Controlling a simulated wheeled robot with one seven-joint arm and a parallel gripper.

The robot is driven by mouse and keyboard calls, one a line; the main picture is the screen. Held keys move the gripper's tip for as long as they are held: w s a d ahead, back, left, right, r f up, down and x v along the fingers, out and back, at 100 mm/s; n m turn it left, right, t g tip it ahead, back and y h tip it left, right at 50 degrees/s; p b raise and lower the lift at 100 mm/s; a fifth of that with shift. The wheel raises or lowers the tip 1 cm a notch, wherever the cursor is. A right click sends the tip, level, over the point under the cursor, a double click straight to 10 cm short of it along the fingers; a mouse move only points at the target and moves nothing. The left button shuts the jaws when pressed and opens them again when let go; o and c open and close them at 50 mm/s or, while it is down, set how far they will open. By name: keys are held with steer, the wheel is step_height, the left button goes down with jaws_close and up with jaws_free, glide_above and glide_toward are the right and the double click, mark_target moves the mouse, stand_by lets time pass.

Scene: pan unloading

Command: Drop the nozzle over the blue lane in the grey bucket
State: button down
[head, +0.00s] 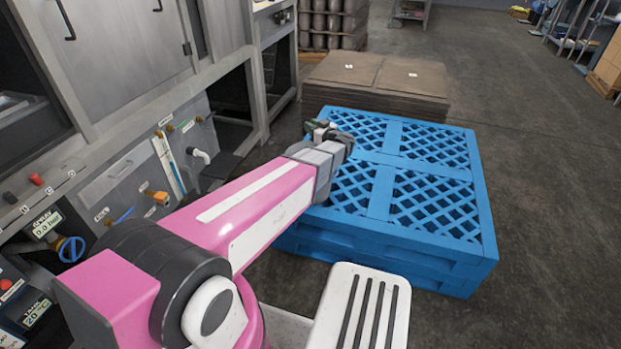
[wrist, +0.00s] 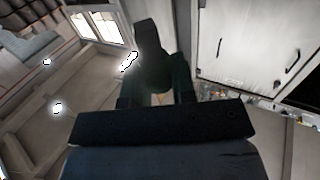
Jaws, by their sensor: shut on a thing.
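In the wrist view my gripper (wrist: 156,88) is shut on a dark thing, taken to be the nozzle (wrist: 149,45), which stands up between the dark fingers. Its details are lost in shadow. In the head view the held thing is small and hard to tell from the fingers. I cannot make out a grey bucket or a blue lane in either view.
A blue lattice-topped pallet stack (head: 430,205) stands right of my arm. Flat brown sheets (head: 375,75) lie stacked behind it. A grey machine with cabinets (head: 110,45), valves and pipes lines the left. The floor (head: 545,150) at right is clear.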

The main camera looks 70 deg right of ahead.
steer(key=shift+f, duration=2.75)
steer(key=c, duration=0.9)
jaws_free()
steer(key=shift+o, duration=0.2)
